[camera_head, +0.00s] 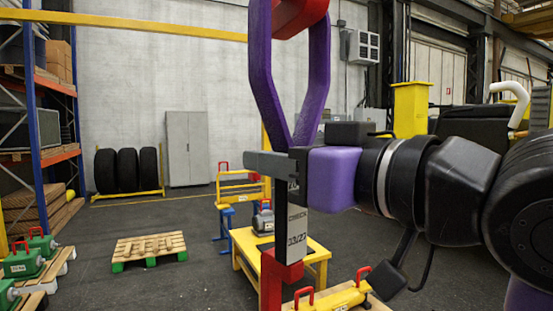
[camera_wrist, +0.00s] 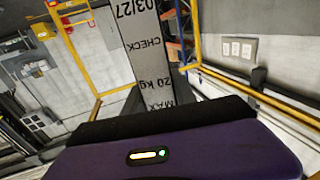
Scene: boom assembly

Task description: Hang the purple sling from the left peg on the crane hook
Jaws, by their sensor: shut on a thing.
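The purple sling (camera_head: 262,75) is a tall loop in the upper middle of the head view, narrowing to a grey tag below. A red part (camera_head: 297,14) crosses its top at the picture's edge; I cannot tell if it is the crane hook. My gripper (camera_head: 285,164) reaches in from the right and is shut on the sling where the loop meets the tag (camera_head: 297,228). The tag hangs upright, with a red piece (camera_head: 280,272) at its lower end. In the wrist view the printed tag (camera_wrist: 146,45) runs away from my gripper's dark edge. The left peg is not identifiable.
A yellow table (camera_head: 316,254) with a grey item stands behind and below the sling. A yellow beam with red handles (camera_head: 335,300) lies at the lower edge. A pallet (camera_head: 149,248), rack (camera_head: 38,120) and tyres (camera_head: 127,170) are left. Open floor lies between.

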